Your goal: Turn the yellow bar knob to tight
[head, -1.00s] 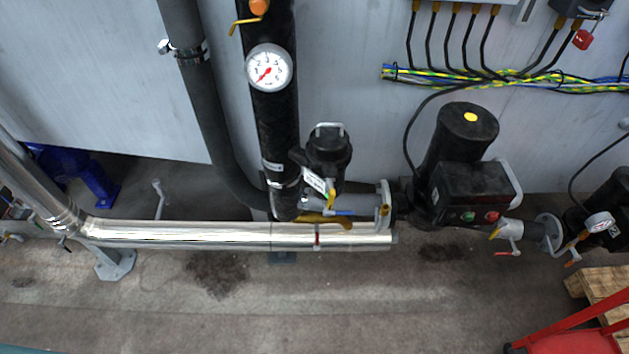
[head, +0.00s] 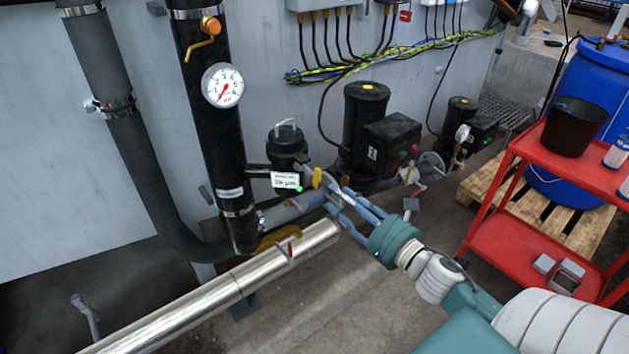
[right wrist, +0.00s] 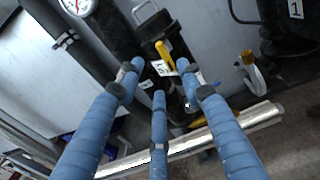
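The yellow bar knob (head: 317,178) sits on the black valve or filter body (head: 286,148), beside its white tag (head: 285,180). In the right wrist view the yellow bar (right wrist: 165,52) stands slantwise just beyond the fingertips. My right gripper (head: 332,199) has blue fingers spread apart and reaches from the lower right toward the knob. In the right wrist view the gripper (right wrist: 160,82) is open with nothing between its fingers. In the head view, the fingers partly cover the pipework around the knob. My left gripper is in neither view now.
A shiny metal pipe (head: 215,302) runs below, with a yellow handle (head: 275,239) close above it. A black pipe with a gauge (head: 223,85) rises at left. Black pumps (head: 365,118) stand behind. A red cart (head: 505,235) and blue barrel (head: 595,85) are at right.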

